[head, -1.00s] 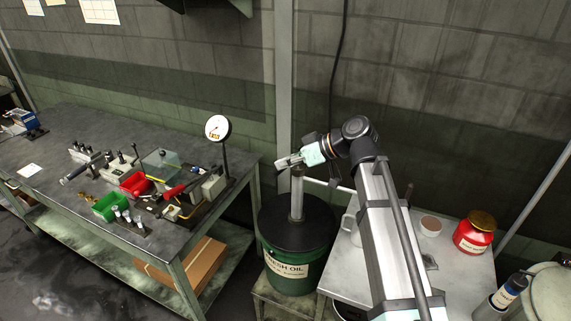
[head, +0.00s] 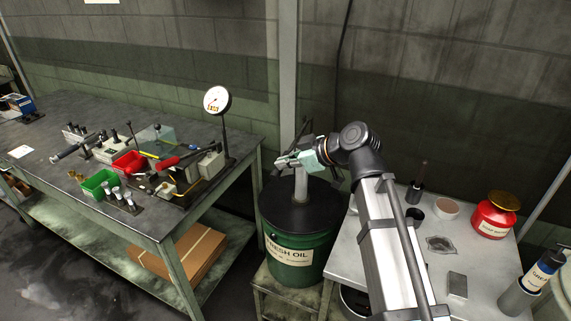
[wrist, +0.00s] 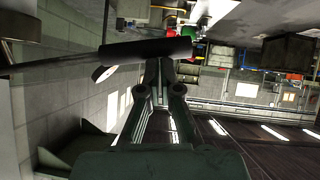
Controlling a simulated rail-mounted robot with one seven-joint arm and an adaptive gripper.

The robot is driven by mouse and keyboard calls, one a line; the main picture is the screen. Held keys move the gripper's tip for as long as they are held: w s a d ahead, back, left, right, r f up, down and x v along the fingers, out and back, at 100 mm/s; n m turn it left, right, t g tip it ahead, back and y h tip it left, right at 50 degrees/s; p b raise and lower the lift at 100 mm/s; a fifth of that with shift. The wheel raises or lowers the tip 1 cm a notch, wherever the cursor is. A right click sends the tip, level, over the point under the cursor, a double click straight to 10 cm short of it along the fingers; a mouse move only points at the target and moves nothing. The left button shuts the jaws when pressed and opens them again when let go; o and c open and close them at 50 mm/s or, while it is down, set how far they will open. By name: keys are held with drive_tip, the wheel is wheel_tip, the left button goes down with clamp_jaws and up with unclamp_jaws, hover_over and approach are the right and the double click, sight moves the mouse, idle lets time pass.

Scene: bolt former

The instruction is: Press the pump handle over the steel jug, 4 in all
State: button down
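The pump column (head: 300,187) stands upright on the black lid of the green oil drum (head: 311,254). My gripper (head: 285,161) is at the top of the column. In the wrist view a dark cylindrical pump handle (wrist: 150,50) on a thin rod lies across the tips of my gripper (wrist: 160,68). The fingers run together there and look shut, side by side along the handle rather than around it. Whether they touch the handle is hard to tell, as the handle covers the tips.
A metal side table (head: 470,260) on the right bears a red can (head: 495,215), a cup (head: 446,208) and a small grey block (head: 457,285). The workbench (head: 50,125) on the left holds a dial gauge (head: 217,100), a red bin (head: 128,162) and a green bin (head: 98,183).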

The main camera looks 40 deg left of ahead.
drive_tip(key=shift+s+d+f, duration=0.15)
drive_tip(key=shift+d+f, duration=0.1)
drive_tip(key=shift+f, duration=0.35)
drive_tip(key=d+r, duration=0.8)
drive_tip(key=r, duration=0.2)
drive_tip(key=shift+d+r, duration=0.2)
drive_tip(key=shift+d, duration=0.2)
idle(0.3)
